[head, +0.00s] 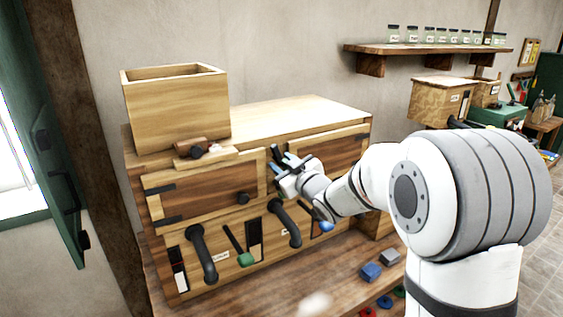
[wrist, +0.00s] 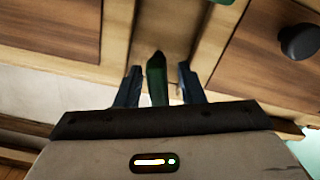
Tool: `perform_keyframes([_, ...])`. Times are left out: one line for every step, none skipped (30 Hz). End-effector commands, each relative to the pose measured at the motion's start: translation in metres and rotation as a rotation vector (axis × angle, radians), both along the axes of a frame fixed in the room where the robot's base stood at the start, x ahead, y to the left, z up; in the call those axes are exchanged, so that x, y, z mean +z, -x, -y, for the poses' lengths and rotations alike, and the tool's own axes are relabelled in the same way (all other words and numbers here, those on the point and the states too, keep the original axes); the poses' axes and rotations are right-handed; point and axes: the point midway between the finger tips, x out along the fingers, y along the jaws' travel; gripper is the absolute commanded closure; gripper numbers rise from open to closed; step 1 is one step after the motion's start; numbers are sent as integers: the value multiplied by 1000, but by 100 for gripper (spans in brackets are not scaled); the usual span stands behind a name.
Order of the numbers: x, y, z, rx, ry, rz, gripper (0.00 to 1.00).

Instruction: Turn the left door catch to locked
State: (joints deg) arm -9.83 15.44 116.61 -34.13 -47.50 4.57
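A wooden cabinet (head: 270,125) has a left door (head: 205,190) with dark hinges and a round black knob (head: 243,198). A right door (head: 335,150) is beside it; both look shut. My gripper (head: 281,163) is at the post between the doors. In the wrist view its two blue fingers (wrist: 157,88) are apart, on either side of a narrow dark green catch (wrist: 156,78). A gap shows on each side of the catch, so the fingers do not grip it. In the head view my gripper largely hides this spot. I cannot tell the catch's exact turn.
Below the doors are black curved handles (head: 202,255), a green-ended lever (head: 245,259) and a blue-ended lever (head: 326,226). An open wooden box (head: 175,110) stands on top at left. A jar shelf (head: 430,48) hangs behind.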

Motion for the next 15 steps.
perform_keyframes([0,-1,-1,0,1,-1,65])
perform_keyframes([0,-1,-1,0,1,-1,65])
perform_keyframes([0,-1,-1,0,0,-1,65])
perform_keyframes([-1,-1,0,-1,0,0,65])
perform_keyframes([0,-1,0,-1,0,-1,65])
perform_keyframes([0,-1,0,-1,0,-1,65])
perform_keyframes([0,-1,0,-1,0,-1,65])
perform_keyframes([-1,-1,0,-1,0,-1,66])
perform_keyframes([0,-1,0,-1,0,-1,69])
perform_keyframes([0,-1,0,-1,0,-1,72])
perform_keyframes([0,-1,0,-1,0,-1,74])
perform_keyframes([0,-1,0,-1,0,-1,78])
perform_keyframes([0,-1,0,-1,0,-1,80])
perform_keyframes([0,-1,0,-2,-1,-1,83])
perform_keyframes([0,-1,0,-2,-1,-1,86])
